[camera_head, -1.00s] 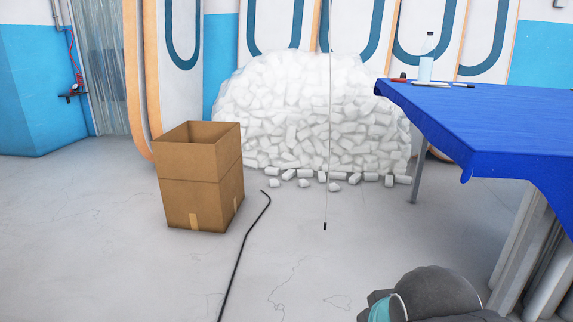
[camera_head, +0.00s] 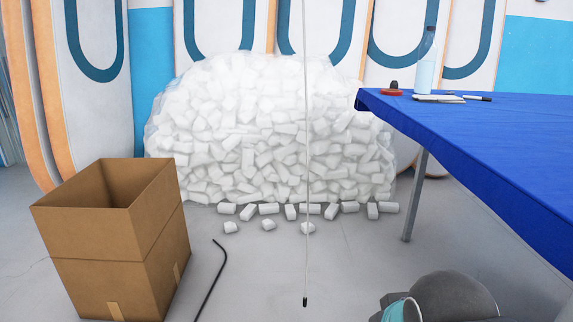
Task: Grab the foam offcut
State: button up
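White foam offcuts fill a large heap (camera_head: 270,130) in a clear wrapping against the back wall. Several loose foam offcuts lie on the floor at its foot, among them one at the left front (camera_head: 231,227), one in the middle front (camera_head: 308,228) and one at the right (camera_head: 389,207). I cannot tell which single piece the task means. A grey rounded part of my arm with a teal band shows at the bottom right. My gripper's fingers are not in view.
An open cardboard box (camera_head: 95,225) stands at the left. A blue-covered table (camera_head: 480,140) with a bottle (camera_head: 425,65) fills the right. A thin cord (camera_head: 305,150) hangs mid-view. A black hose (camera_head: 211,280) lies on the floor. Floor between box and table is mostly clear.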

aim_at(303, 226)
jog(key=z, duration=0.05)
jog(key=i, duration=0.95)
jog(key=z, duration=0.3)
jog(key=i, duration=1.3)
jog(key=u, duration=0.8)
jog(key=i, duration=0.85)
jog(key=u, duration=0.55)
